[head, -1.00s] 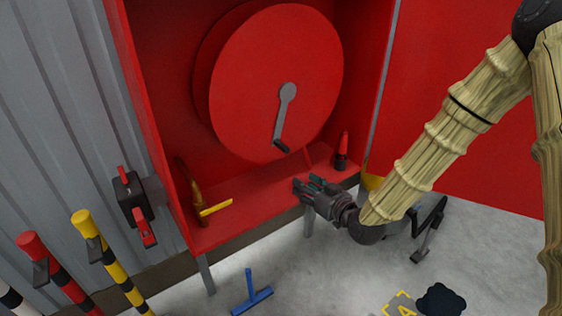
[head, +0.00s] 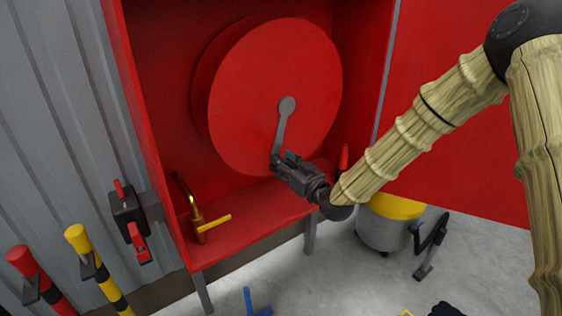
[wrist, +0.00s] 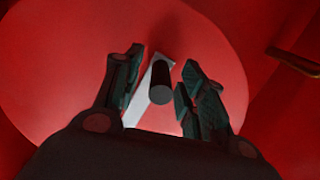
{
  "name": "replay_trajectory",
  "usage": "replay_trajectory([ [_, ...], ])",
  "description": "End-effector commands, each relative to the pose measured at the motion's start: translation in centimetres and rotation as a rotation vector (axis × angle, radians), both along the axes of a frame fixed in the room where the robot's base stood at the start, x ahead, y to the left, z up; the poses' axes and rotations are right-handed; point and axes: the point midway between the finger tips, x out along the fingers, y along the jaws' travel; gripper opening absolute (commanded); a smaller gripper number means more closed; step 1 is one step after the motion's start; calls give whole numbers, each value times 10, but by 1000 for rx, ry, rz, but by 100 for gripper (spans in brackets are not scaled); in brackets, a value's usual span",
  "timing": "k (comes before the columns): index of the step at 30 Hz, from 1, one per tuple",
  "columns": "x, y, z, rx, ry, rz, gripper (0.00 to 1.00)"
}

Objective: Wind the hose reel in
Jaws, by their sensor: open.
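The red hose reel (head: 245,95) stands in the open red cabinet in the head view, its round face toward me. A grey crank arm (head: 283,130) runs from its hub down to the lower part of the disc. In the wrist view the dark crank handle (wrist: 160,82) points toward me, at the end of the pale crank arm (wrist: 143,98). My gripper (head: 281,160) is at the handle, largely hiding it in the head view. In the wrist view my gripper (wrist: 160,92) is open, with a finger on each side of the handle and gaps between.
A red nozzle-like object (head: 344,157) stands at right. The red cabinet door (head: 465,150) is open to the right.

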Motion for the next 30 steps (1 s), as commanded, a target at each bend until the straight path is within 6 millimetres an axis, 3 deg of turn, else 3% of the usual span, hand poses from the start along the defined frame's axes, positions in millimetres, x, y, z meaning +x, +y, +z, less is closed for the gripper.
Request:
replay_trajectory([
  [6, 11, 7, 0, 1, 1, -1, 41],
  [15, 12, 8, 0, 1, 1, 0, 41],
  [22, 11, 8, 0, 1, 1, 0, 0],
  [30, 12, 8, -1, -1, 0, 0, 0],
])
